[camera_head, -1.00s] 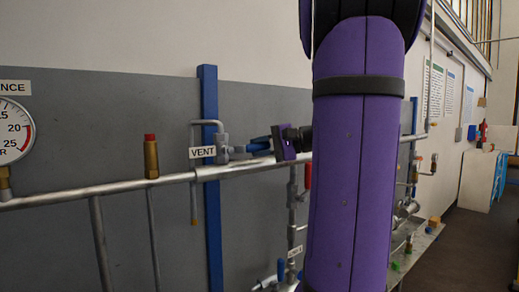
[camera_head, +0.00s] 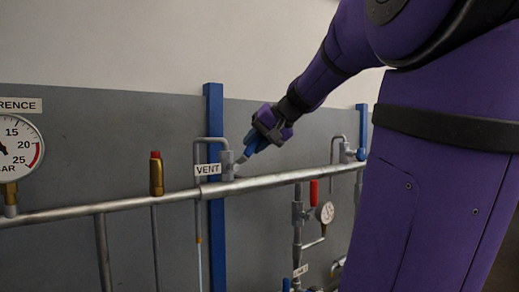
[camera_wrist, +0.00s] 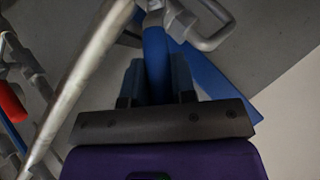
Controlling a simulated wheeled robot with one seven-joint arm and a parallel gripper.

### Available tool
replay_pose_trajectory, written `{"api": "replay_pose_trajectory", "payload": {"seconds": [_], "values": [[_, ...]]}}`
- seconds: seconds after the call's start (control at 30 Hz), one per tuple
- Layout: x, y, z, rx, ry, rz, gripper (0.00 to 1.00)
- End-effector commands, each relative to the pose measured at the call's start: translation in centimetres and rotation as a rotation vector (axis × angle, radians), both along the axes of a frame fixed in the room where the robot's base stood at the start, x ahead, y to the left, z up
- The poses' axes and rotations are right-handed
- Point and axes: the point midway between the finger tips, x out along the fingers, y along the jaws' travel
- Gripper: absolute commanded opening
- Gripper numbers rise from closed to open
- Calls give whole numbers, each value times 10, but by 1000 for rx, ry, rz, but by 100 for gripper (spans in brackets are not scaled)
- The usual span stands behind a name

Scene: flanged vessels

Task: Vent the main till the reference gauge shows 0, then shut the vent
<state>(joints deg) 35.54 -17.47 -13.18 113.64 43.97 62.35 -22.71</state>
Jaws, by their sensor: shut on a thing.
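The vent valve (camera_head: 228,165) sits on the main pipe (camera_head: 275,180), beside the VENT label (camera_head: 207,170). My gripper (camera_head: 255,143) is shut on its blue lever, which slopes up and to the right. In the wrist view the lever (camera_wrist: 155,45) lies between the two fingers of my gripper (camera_wrist: 156,78). A thin pale streak (camera_head: 200,268) runs down below the end of the vent's outlet pipe (camera_head: 197,220).
A brass fitting with a red top (camera_head: 156,174) stands on the main left of the vent. A blue post (camera_head: 214,120) rises behind. A red handle (camera_head: 314,192) and a small gauge (camera_head: 325,212) are below the main at right. My arm covers the right side.

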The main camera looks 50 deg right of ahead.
Motion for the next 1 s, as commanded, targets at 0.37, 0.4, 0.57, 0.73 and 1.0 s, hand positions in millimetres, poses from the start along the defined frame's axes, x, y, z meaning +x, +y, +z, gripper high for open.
{"api": "replay_pose_trajectory", "payload": {"seconds": [0.37,0.4,0.57,0.73,1.0], "values": [[6,26,14,-340,78,2,0],[7,28,15,-372,87,2,0],[9,37,16,-484,115,2,0],[10,44,17,-572,137,1,0],[12,49,16,-642,156,0,0]]}}
